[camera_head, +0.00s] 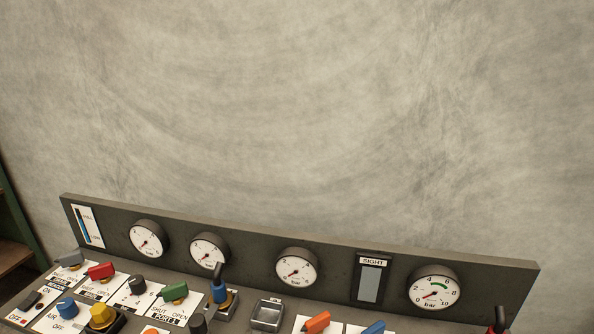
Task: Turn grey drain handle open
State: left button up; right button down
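A grey handle (70,259) sits on a white label plate at the far left of the control panel, near the foot of the upright gauge board. It lies roughly crosswise in the picture. The lettering on its plate is too small to read surely, so I cannot confirm that it says drain or which mark the handle points to. Neither of my grippers shows in the head view.
Beside the grey handle are a red handle (101,271), a black knob (137,284), a green handle (174,292), a blue knob (66,307) and a yellow knob (102,316). A blue-and-black lever (218,285) stands up further right. The gauge board (335,262) rises behind.

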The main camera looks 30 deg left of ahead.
aim_at(76, 257)
jog(key=u, duration=1.55)
jog(key=i+j+z, duration=0.1)
jog(key=j, duration=0.35)
jog(key=i+j, duration=0.1)
jog(key=j, duration=0.4)
jog(key=i+j+z, duration=0.15)
jog(key=j, duration=0.3)
